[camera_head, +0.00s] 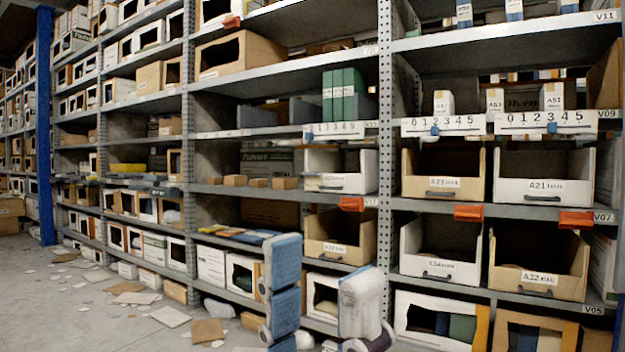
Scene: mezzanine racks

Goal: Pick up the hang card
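I cannot tell which item is the hang card. White cards printed with a row of numbers hang from the shelf edge at right: one card (443,126) and another (545,122) beside it. A smaller numbered card (333,131) hangs further left. Orange tags hang lower: one (351,204) at the middle, one (468,212) to its right and one (576,219) at far right. My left gripper (322,258) is at the bottom centre, below these cards and apart from them. Its blue and pale grey fingers stand apart with nothing visible between them. My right gripper is not in view.
Metal racks hold open-front bins, such as a tan bin (443,172) and a white bin (543,176). Green binders (343,94) stand on a middle shelf. Flat pieces like cardboard (207,331) litter the floor at left. A blue post (45,125) stands beyond.

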